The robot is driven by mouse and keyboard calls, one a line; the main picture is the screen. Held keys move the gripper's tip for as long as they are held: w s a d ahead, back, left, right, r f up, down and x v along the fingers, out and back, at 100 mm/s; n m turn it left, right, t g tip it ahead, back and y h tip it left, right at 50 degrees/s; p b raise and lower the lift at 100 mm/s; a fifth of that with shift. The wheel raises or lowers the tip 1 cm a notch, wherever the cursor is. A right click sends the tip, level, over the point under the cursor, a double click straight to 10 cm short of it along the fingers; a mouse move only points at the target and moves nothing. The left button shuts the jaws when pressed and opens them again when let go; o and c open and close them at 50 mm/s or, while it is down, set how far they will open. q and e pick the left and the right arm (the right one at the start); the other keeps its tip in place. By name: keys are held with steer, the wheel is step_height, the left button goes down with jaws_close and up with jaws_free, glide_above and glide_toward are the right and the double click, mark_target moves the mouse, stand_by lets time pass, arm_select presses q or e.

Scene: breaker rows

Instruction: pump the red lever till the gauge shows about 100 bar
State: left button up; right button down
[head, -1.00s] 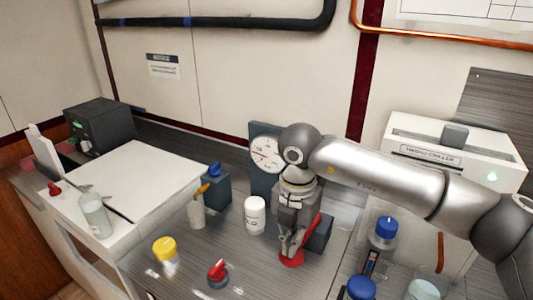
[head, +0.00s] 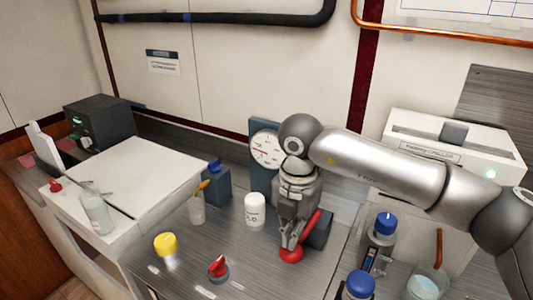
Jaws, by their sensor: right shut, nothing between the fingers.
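The red lever (head: 314,220) slants up to the right from a round red base (head: 291,254), beside a dark block (head: 320,229). My right gripper (head: 290,247) points down at the lever's lower part, just left of the handle. Its fingers are shut with nothing between them; whether they touch the lever I cannot tell. The white round gauge (head: 267,149) stands on a dark panel behind, partly covered by my right arm. Its red needle shows, but the reading is too small to tell. My left gripper is not in view.
A white bottle (head: 255,211) stands left of my gripper. A red knob (head: 218,268) and a yellow-capped jar (head: 166,247) are near the front. Blue-capped bottles (head: 382,232) and a beaker (head: 426,282) stand to the right. The white board (head: 130,185) at left is mostly clear.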

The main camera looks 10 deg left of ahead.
mark_target(291, 253)
steer(key=shift+f+b, duration=3)
steer(key=shift+f, duration=0.35)
steer(key=shift+r+p, duration=1.6)
steer(key=shift+r, duration=1.8)
steer(key=shift+f, duration=0.1)
